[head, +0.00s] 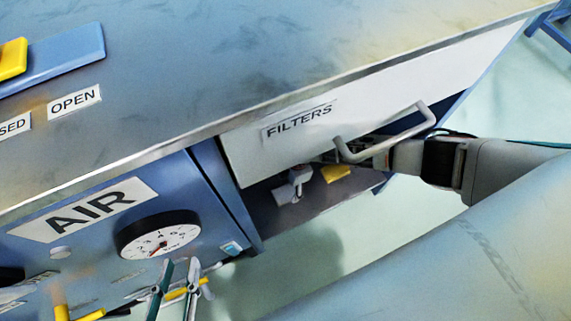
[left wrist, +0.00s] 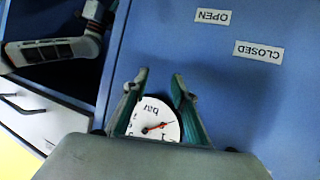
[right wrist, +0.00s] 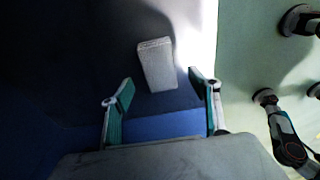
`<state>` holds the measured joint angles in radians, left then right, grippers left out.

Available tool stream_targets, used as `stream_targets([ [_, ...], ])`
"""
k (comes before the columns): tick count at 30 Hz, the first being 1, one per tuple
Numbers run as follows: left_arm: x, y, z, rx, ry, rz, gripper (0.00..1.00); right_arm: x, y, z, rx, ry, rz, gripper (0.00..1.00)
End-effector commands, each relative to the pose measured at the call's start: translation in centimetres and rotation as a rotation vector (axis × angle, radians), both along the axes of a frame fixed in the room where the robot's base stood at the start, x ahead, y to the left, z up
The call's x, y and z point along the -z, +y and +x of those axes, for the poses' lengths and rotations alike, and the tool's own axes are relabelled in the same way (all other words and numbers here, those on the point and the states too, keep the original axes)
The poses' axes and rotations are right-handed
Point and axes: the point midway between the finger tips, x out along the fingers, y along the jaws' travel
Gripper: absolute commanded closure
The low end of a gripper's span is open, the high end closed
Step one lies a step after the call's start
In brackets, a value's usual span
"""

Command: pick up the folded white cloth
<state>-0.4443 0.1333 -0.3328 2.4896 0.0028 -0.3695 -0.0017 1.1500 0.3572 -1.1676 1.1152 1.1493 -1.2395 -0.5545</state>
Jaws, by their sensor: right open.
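The folded white cloth (right wrist: 157,65) is a small pale block on a dark blue surface in the right wrist view. My right gripper (right wrist: 161,84) is open and empty, with the cloth just beyond and between its fingertips; no contact shows.
The white FILTERS front (head: 375,105) with its bar handle (head: 395,134) hangs close over my right arm. A round gauge (head: 158,234) is near my left gripper. A yellow item (head: 337,173) lies near my right gripper. The metal worktop (head: 230,55) spans above.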

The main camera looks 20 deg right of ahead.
Motion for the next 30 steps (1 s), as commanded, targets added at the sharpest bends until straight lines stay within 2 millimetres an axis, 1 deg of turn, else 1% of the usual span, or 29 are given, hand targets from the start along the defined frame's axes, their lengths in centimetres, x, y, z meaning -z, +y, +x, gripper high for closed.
stream_targets([
  [1, 0.3, -0.2, -0.1, -0.004, 0.008, -0.013, 0.73, 1.1, 0.0, -0.4, 0.0, 0.008, 0.0, 0.39],
  [4, 0.3, -0.7, -0.1, -0.013, 0.011, -0.052, 0.73, 2.6, 0.1, -0.6, -0.001, 0.011, 0.0, 0.39],
  [6, 0.9, -1.8, -0.7, -0.031, 0.034, -0.124, 0.73, 3.8, 0.2, -0.7, -0.001, 0.012, -0.001, 0.39],
  [9, 1.0, -2.8, -1.0, -0.052, 0.051, -0.197, 0.73, 4.9, 0.3, -0.7, 0.0, 0.011, 0.0, 0.39],
  [13, 0.9, -3.4, -1.1, -0.067, 0.058, -0.252, 0.73, 5.4, 0.5, -0.2, 0.0, 0.003, 0.001, 0.39],
  [20, 0.5, -3.5, -1.0, -0.068, 0.052, -0.261, 0.73, 5.0, 0.5, 0.2, -0.001, -0.004, 0.0, 0.39],
  [23, 0.5, -3.5, -1.0, -0.068, 0.052, -0.261, 0.73, 5.0, 0.5, 0.1, -0.001, -0.004, 0.0, 0.62],
  [24, 0.5, -3.5, -1.0, -0.068, 0.052, -0.26, 0.73, 5.0, 0.5, 0.1, -0.001, -0.004, 0.0, 0.73],
  [25, 0.5, -3.5, -1.0, -0.068, 0.052, -0.26, 0.73, 5.1, 0.5, 0.1, -0.001, -0.004, 0.001, 0.79],
  [30, 0.6, -3.5, -1.0, -0.067, 0.052, -0.259, 0.73, 5.1, 0.5, 0.1, -0.001, -0.003, 0.0, 0.79],
])
